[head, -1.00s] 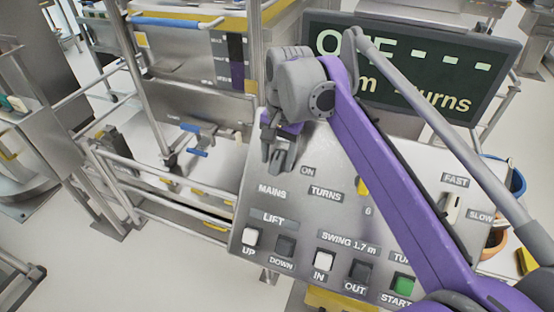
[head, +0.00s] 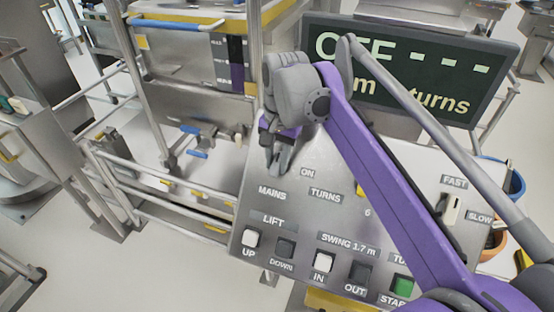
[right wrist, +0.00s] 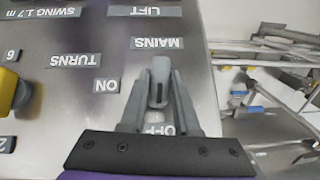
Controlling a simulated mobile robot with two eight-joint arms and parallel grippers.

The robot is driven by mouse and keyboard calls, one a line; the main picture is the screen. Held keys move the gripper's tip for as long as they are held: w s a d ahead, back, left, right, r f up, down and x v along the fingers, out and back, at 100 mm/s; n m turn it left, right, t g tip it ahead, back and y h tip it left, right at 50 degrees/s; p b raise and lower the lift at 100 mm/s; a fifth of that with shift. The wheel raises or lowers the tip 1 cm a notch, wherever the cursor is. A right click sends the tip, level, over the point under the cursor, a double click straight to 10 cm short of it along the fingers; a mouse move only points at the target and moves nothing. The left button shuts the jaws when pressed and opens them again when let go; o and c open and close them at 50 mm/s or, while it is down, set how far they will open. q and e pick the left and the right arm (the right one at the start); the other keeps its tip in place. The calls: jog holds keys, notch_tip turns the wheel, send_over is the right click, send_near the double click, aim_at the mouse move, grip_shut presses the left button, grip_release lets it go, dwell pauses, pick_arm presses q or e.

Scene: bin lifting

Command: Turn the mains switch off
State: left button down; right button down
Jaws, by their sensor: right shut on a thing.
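The mains switch (right wrist: 158,84) is a grey lever on the sloping metal panel, next to the MAINS label (head: 272,192). In the right wrist view the picture is upside down and the lever stands between my fingertips. My right gripper (head: 278,165) is shut on it; the gripper also fills the lower middle of the right wrist view (right wrist: 160,92). The ON label (right wrist: 106,86) is clear beside the lever, while the OFF label (right wrist: 160,130) is partly hidden by the fingers. The dark display (head: 480,88) reads OFF with dashes. My left gripper is not in view.
The panel also carries a yellow turns knob (right wrist: 12,90), a white up button (head: 250,238), a green start button (head: 402,285) and a fast/slow lever (head: 452,210). My right arm crosses above the panel. Metal rails (head: 150,200) stand to the left.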

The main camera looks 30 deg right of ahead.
aim_at(276, 160)
jog(key=shift+w+a+r+n, duration=0.1)
jog(key=shift+r+n, duration=0.05)
jog(key=shift+n, duration=0.15)
jog(key=shift+g+h+p, duration=0.3)
jog(key=shift+p, duration=0.05)
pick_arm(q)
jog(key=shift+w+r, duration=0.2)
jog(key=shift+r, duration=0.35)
pick_arm(e)
jog(key=c, duration=0.6)
grip_release()
jog(key=shift+f, duration=0.2)
jog(key=shift+c, duration=0.2)
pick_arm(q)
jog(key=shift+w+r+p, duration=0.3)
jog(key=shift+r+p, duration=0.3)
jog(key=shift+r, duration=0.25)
pick_arm(e)
notch_tip(276, 160, up, 11)
jog(key=shift+f, duration=0.15)
